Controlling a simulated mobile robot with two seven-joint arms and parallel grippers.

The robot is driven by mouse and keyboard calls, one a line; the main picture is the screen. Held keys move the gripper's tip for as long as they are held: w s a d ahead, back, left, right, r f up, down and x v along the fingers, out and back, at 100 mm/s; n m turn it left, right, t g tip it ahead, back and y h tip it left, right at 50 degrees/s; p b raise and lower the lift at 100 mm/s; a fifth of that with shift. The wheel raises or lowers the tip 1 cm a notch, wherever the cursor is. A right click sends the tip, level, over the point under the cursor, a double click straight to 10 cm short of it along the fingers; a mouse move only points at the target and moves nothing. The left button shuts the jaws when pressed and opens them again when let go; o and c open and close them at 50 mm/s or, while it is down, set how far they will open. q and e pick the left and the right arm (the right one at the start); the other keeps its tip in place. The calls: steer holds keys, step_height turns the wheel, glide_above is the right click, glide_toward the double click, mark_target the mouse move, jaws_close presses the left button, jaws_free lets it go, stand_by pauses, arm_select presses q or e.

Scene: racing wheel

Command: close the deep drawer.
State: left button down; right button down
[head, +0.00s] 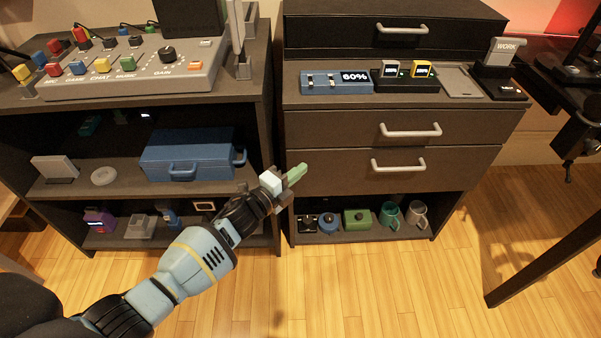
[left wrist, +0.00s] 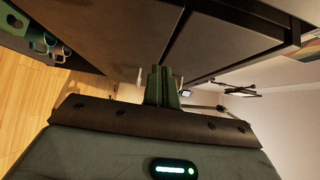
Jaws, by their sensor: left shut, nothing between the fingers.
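The deep drawer (head: 330,174) is the taller lower drawer front in the dark cabinet, with a pale bar handle (head: 398,165). Its front looks about flush with the drawer above, though I cannot tell whether a small gap is left. My left gripper (head: 296,173) is shut and empty, its green fingertips at the left end of this front, away from the handle. In the left wrist view the shut fingers (left wrist: 162,82) point at dark drawer fronts with a seam between them; contact is unclear. My right gripper is not in view.
A shallower drawer (head: 320,128) with its own handle sits above. The open shelf below holds a green box (head: 357,219), mugs (head: 417,214) and small items. Left stands a shelf unit with a blue case (head: 187,157). A dark table leg (head: 540,255) is at right. Floor in front is clear.

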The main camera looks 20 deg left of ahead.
arm_select(q)
steer(key=p+v, duration=0.2)
steer(key=v, duration=0.7)
steer(key=shift+s+a, duration=0.2)
steer(key=shift+s, duration=0.05)
